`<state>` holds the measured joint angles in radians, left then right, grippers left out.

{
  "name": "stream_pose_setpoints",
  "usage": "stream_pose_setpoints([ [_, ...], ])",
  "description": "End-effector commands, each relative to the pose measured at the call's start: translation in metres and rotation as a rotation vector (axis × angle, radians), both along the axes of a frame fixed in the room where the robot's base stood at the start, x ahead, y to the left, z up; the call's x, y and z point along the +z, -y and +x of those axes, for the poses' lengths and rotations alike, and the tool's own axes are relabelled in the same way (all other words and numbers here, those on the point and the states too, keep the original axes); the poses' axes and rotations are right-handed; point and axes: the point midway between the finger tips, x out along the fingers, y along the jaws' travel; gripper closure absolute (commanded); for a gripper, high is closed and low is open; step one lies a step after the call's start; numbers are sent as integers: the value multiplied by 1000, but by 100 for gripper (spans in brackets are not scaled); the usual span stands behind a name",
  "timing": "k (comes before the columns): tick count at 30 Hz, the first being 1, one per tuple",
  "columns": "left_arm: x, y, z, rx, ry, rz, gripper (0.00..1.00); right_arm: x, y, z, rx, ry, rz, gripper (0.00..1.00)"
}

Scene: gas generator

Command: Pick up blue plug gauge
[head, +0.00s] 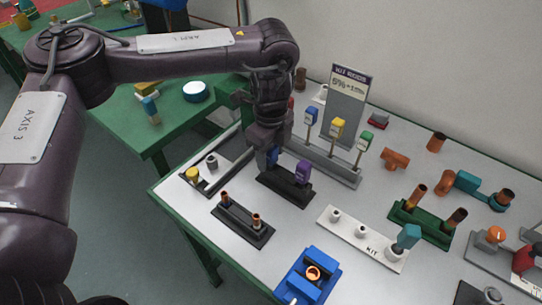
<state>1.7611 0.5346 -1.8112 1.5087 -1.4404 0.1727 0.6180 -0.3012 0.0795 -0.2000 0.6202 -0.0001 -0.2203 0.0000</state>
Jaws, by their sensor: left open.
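My left gripper (272,142) comes down from above over the black holder (286,187) near the middle of the table. It is open. A blue piece (272,156) stands in this holder right under and between the fingers, partly hidden by them; I cannot tell if they touch it. A purple piece (303,171) stands at the right end of the same holder. My right gripper is not in view.
A sign (346,100) stands behind the rack. A green holder (420,222) is at right. Bare white tabletop shows between them.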

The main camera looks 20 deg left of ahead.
Motion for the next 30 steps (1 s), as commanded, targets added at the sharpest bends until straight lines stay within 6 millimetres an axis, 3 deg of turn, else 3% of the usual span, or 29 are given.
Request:
stream_pose_setpoints([
  [9,-7,1,0,0,2,-1,49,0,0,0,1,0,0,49],
  [19,-7,1,0,0,2,-1,91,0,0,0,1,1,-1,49],
  [26,-6,1,0,0,3,-1,91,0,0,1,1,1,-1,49],
  [30,8,1,1,-1,5,-1,91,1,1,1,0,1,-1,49],
])
